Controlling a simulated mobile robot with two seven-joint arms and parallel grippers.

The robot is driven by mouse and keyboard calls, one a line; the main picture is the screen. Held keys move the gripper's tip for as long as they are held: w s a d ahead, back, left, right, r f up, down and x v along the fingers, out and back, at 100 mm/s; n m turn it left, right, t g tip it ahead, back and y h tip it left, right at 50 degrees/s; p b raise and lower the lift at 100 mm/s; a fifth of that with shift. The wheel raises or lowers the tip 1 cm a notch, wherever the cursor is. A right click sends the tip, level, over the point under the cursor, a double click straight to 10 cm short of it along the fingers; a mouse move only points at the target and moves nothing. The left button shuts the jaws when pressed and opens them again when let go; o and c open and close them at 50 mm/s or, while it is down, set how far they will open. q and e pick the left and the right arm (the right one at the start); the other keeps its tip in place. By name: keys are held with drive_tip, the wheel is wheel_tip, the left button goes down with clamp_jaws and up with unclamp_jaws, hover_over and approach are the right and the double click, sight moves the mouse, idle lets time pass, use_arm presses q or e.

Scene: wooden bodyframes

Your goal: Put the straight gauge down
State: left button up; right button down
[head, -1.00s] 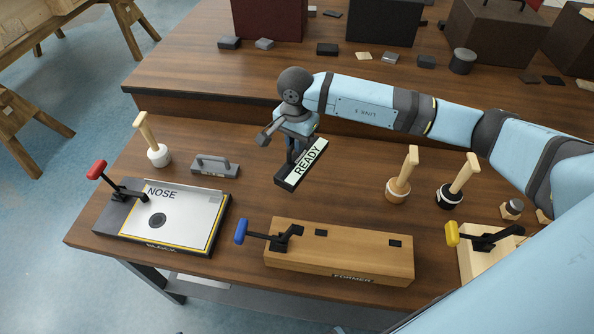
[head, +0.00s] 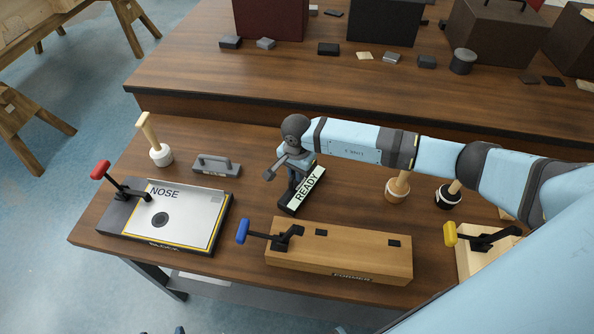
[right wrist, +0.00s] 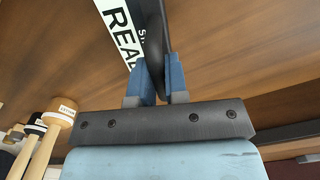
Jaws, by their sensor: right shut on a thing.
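My right gripper (head: 297,179) is shut on the dark handle of the straight gauge (head: 288,208). The fingers partly hide the handle. My left gripper is not in view.
A grey handled block (head: 216,167) stands to the left, near a mallet (head: 160,154). In front are the NOSE plate (head: 190,208) with a red clamp and the former block (head: 340,262) with a blue clamp. Two mallets (head: 397,190) (head: 447,197) stand right, partly behind my arm.

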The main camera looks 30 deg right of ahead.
drive_tip(key=c, duration=1.1)
unclamp_jaws()
drive_tip(key=shift+c, duration=0.2)
drive_tip(key=shift+r, duration=0.15)
wheel_tip(320, 180, up, 12)
drive_tip(key=b, duration=0.2)
